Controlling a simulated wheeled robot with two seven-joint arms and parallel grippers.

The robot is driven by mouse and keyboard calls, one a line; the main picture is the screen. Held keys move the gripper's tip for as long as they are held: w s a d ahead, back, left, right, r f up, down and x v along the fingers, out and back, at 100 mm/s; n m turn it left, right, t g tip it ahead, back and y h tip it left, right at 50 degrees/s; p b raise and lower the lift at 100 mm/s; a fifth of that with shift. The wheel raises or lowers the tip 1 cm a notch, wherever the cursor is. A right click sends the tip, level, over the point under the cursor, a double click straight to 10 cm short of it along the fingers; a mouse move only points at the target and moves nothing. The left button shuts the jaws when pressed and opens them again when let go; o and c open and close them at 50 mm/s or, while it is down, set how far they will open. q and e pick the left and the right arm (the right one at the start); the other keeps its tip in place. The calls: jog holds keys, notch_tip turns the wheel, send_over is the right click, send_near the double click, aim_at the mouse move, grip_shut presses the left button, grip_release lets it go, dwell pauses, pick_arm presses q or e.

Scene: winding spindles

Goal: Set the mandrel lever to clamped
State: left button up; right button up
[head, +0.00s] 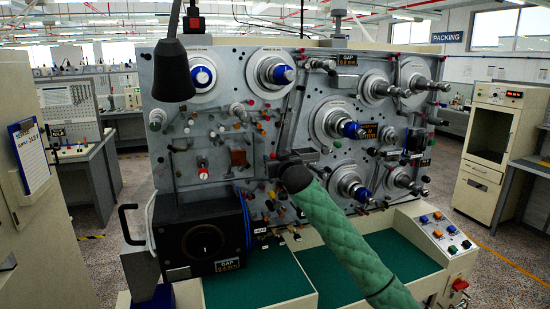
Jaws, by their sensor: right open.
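A grey upright machine panel (222,118) carries several spindles with round flanges. Blue-hubbed spindles show at the upper left (202,76), upper middle (281,73), centre (352,130) and lower right (361,194). Several small levers and knobs are spread over the panel; I cannot tell which is the mandrel lever or how it is set. My right gripper (297,158) is open in front of the lower middle of the panel, at the end of my green-sleeved arm. Its fingers are small and dark, and whether they touch anything is unclear. My left gripper is out of view.
A black box with a round dial (206,243) stands at the panel's lower left, beside a black handle (129,222). A black lamp (173,72) hangs at upper left. Green trays (262,279) lie below. A button console (443,232) stands at right.

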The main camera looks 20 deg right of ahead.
grip_shut()
jog(key=shift+a+r+n+b, duration=0.1)
jog(key=shift+a+n+b, duration=0.25)
jog(key=shift+n, duration=0.45)
jog(key=shift+a+n, duration=0.35)
jog(key=shift+n, duration=0.35)
jog(key=shift+c, duration=0.7)
grip_release()
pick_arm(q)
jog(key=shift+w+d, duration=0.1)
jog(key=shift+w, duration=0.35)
pick_arm(e)
jog(key=shift+o, duration=0.7)
jog(key=shift+d, duration=0.1)
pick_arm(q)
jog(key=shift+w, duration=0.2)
